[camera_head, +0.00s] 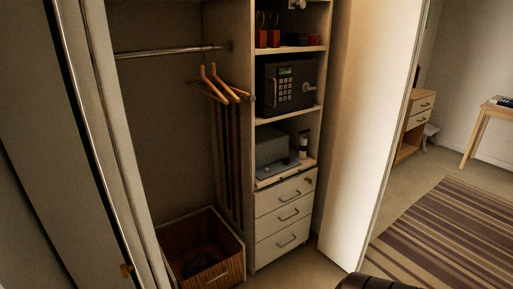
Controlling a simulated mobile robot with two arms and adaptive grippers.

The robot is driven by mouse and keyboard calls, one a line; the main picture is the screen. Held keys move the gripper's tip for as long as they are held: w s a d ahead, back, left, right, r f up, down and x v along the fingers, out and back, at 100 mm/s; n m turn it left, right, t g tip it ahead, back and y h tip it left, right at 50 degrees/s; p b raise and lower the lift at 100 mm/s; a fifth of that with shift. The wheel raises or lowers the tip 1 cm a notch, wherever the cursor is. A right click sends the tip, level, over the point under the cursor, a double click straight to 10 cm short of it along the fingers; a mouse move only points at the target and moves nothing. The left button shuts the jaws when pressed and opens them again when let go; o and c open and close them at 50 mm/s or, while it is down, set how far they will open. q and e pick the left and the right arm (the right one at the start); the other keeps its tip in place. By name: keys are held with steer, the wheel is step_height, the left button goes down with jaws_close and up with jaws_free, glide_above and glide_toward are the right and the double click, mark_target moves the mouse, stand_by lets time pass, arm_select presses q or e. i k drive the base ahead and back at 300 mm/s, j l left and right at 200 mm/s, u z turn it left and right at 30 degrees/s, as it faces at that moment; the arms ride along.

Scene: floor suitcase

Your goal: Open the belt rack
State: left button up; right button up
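The belt rack appears to be the row of long dark vertical strips (228,160) hanging against the side panel of the closet's shelf column, just below the hangers. A small knob (252,98) shows at its upper front end. The rack looks pushed in beside the column, but the dim light hides its details. Neither of my grippers is in view.
Wooden hangers (214,86) hang from a metal rod (170,51) close to the rack. A wooden basket (213,270) stands on the closet floor. The column holds a safe (287,84) and drawers (285,213). An open white door (365,130) stands at right.

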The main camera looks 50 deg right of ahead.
mark_target(245, 95)
steer(key=z, duration=1.5)
